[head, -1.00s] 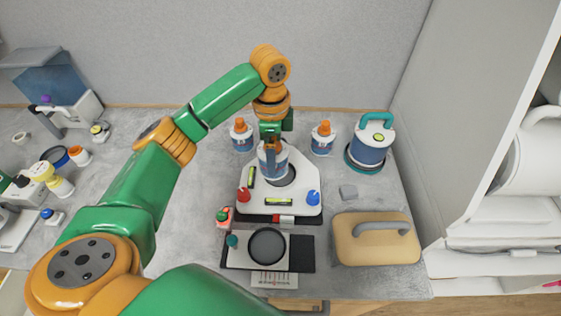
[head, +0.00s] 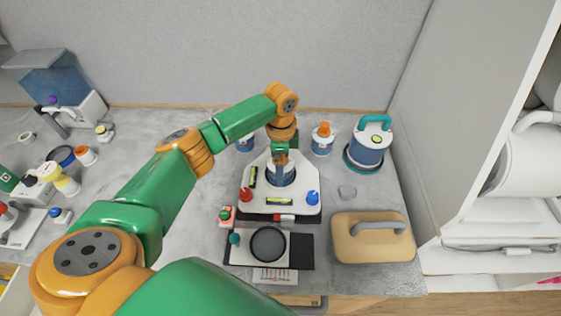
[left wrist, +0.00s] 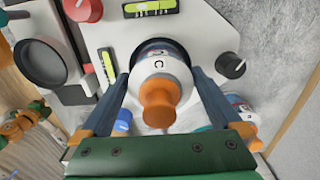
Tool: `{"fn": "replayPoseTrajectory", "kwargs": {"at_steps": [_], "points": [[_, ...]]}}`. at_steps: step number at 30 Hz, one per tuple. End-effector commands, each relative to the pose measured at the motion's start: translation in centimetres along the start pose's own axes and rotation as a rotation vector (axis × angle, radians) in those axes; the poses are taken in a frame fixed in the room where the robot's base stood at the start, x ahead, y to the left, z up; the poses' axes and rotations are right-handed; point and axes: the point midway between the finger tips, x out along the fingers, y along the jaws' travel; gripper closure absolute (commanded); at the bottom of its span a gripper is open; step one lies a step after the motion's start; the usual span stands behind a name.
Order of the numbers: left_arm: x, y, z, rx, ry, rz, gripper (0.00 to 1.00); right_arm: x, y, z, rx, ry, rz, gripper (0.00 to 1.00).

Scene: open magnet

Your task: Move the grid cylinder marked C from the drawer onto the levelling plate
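The grid cylinder C (head: 281,176) is white and dark blue with an orange knob. It is upright at the round opening of the white levelling plate (head: 300,205); whether it bears on the plate is hard to tell. In the left wrist view the cylinder's "C" (left wrist: 163,63) is readable. My left gripper (head: 281,160) is over it, and its two fingers (left wrist: 160,76) flank the cylinder, their tips against its sides. The plate carries two yellow-green levels and red, blue and black knobs. The drawer (head: 298,300) shows only slightly at the table's front edge. My right gripper is out of view.
A teal-handled canister (head: 368,148) is at back right. A tan handled case (head: 372,244) and a black round pan (head: 268,244) are in front.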

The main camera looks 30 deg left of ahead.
Motion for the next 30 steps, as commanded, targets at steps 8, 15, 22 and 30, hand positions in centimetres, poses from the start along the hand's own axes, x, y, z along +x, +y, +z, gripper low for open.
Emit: {"fn": "replayPoseTrajectory", "kwargs": {"at_steps": [8,15,22,30], "points": [[-0.5,0.0,0.0,0.000,0.000,-0.001,0.00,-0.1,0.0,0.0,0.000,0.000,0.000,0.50],[-4.8,-0.1,-0.1,0.001,0.004,-0.005,0.00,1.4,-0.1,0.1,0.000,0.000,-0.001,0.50],[-10.3,-0.1,-0.1,0.000,0.004,-0.003,0.00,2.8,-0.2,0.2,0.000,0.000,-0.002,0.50],[-12.7,0.0,0.0,-0.001,0.000,0.001,0.00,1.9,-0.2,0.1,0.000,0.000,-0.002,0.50]]}}
